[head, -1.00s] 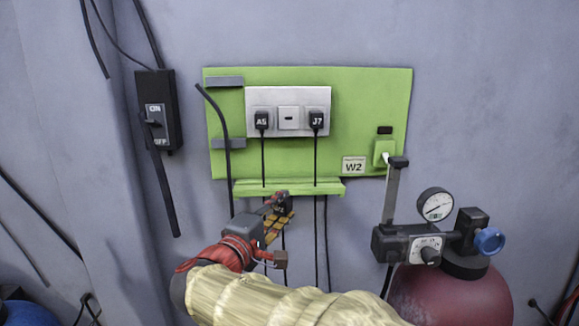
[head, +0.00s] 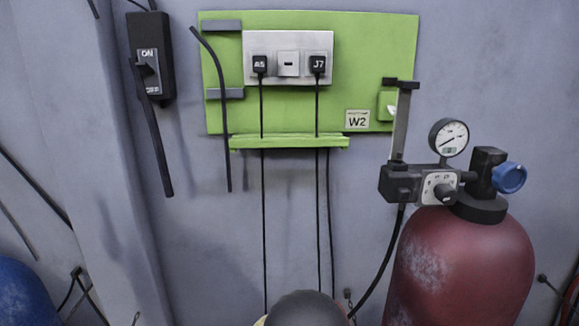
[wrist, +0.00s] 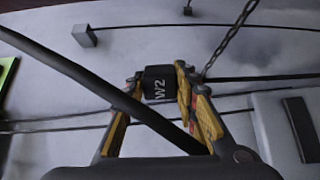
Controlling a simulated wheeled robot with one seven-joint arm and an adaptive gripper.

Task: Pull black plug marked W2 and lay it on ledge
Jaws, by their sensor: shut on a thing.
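The black plug marked W2 (wrist: 158,88) shows in the wrist view, its white lettering turned sideways. My gripper (wrist: 160,76), with yellow-padded fingers, is shut on the plug from both sides. A dark cable crosses in front of the gripper; I cannot tell whether it belongs to this plug. In the head view the gripper and plug are out of sight. The green ledge (head: 288,142) runs along the bottom of the green board (head: 375,60) and looks bare on top. A W2 label (head: 357,120) is on the board's lower right.
Plugs A5 (head: 260,65) and J7 (head: 317,65) sit in the pale socket plate (head: 289,45), their cables hanging past the ledge. A red cylinder (head: 460,265) with a gauge (head: 449,137) stands at right. A black switch box (head: 150,58) is at left. A chain (wrist: 228,40) hangs near the gripper.

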